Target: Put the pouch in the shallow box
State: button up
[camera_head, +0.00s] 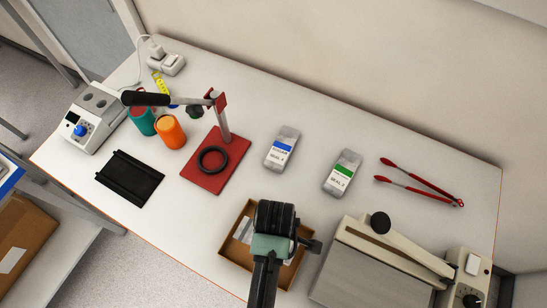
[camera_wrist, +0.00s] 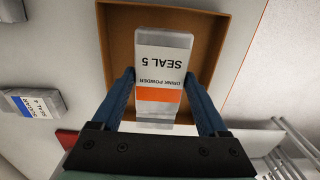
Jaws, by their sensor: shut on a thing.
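The pouch (camera_wrist: 163,62) is pale with an orange band and the words "SEAL 5" and "DRINK POWDER". It sits between the two blue fingers of my gripper (camera_wrist: 159,78), which is shut on it. The shallow box (camera_wrist: 112,40) is brown and open-topped, and lies behind the pouch in the wrist view. In the head view the box (camera_head: 229,250) stands at the table's front edge, with my gripper over it and hiding much of it. I cannot tell whether the pouch touches the box floor.
A blue-banded pouch (camera_head: 282,148) and a green-banded pouch (camera_head: 342,173) lie behind the box. A red stand (camera_head: 215,174) is left of them. Red tongs (camera_head: 420,184) lie at the back right.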

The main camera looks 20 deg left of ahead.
jog(key=shift+f, duration=2.2)
jog(key=shift+f, duration=0.15)
jog(key=o, duration=1.5)
